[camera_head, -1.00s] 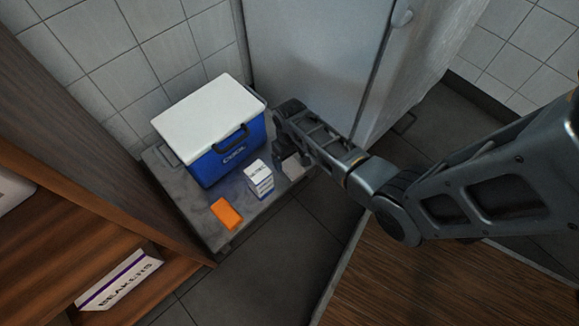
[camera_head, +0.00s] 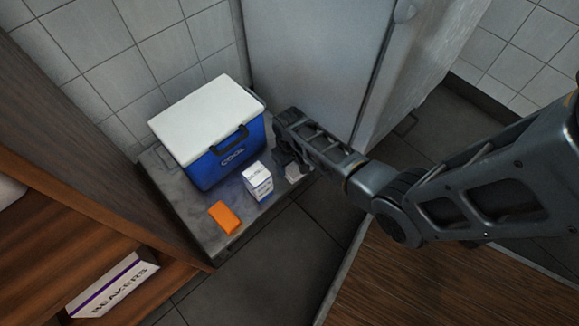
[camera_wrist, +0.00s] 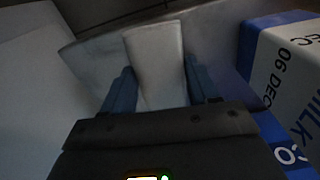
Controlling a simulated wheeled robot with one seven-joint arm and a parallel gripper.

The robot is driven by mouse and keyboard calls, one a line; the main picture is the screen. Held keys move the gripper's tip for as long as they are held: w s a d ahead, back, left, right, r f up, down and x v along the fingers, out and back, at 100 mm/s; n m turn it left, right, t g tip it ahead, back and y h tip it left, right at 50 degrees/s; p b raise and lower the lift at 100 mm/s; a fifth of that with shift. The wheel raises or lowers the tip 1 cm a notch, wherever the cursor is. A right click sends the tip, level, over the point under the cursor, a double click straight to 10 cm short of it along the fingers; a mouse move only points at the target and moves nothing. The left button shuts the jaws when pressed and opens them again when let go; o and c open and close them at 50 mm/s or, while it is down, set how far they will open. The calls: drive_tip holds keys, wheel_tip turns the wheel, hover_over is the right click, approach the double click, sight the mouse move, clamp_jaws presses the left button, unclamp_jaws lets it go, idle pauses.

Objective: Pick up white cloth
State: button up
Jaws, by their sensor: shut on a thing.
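The white cloth (camera_wrist: 156,62) is a pale folded piece between my gripper's two fingers in the wrist view. My gripper (camera_wrist: 160,88) is shut on it, with one finger on each side. In the head view a small pale part of the cloth (camera_head: 293,171) shows just under my gripper (camera_head: 285,163), at the right end of the grey bench top. The arm hides much of the cloth there. I cannot tell whether the cloth still touches the bench.
A milk carton (camera_head: 257,181) stands close beside my gripper. A blue cooler (camera_head: 215,165) with a white lid is behind it, and an orange block (camera_head: 224,217) lies in front on the grey bench (camera_head: 180,205). A pale cabinet (camera_head: 310,60) rises behind the arm.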

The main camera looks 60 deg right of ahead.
drive_tip(key=shift+c, duration=1.4)
drive_tip(key=shift+r+p, duration=0.4)
drive_tip(key=shift+r, duration=0.1)
wheel_tip(320, 180, up, 4)
drive_tip(key=p, duration=0.2)
drive_tip(key=shift+p, duration=0.4)
drive_tip(key=s+r+p, duration=0.6)
drive_tip(key=s, duration=0.5)
drive_tip(key=shift+s+d, duration=0.25)
drive_tip(key=shift+s, duration=0.1)
